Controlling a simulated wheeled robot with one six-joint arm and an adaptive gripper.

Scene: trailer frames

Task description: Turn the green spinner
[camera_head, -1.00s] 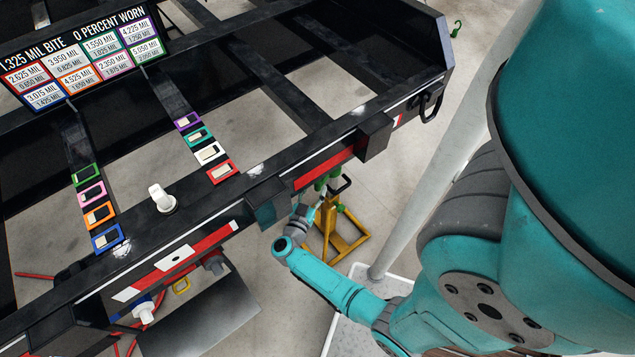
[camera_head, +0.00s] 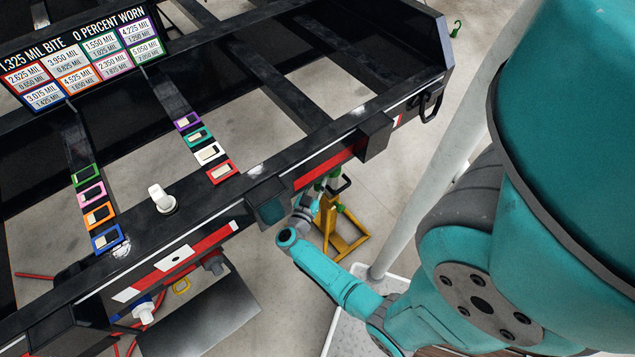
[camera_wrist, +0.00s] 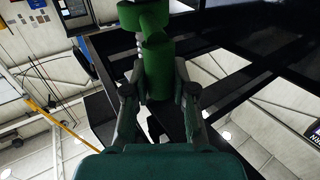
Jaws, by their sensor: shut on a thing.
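The green spinner (camera_wrist: 150,25) fills the top middle of the wrist view, with a rounded upper part and a narrower green stem running down between my fingers. My gripper (camera_wrist: 161,95) is shut on the green stem, one finger on each side. In the head view, my gripper (camera_head: 306,207) is below the trailer's front edge, mostly hidden by my own wrist. A small green part (camera_head: 321,184) shows just above it, by the yellow stand.
The black trailer frame (camera_head: 290,95) spans the left and middle, with a box-shaped bracket (camera_head: 374,137) overhanging nearby. A yellow stand (camera_head: 345,238) is close to my wrist. Colored tags (camera_head: 209,153) lie on the beams.

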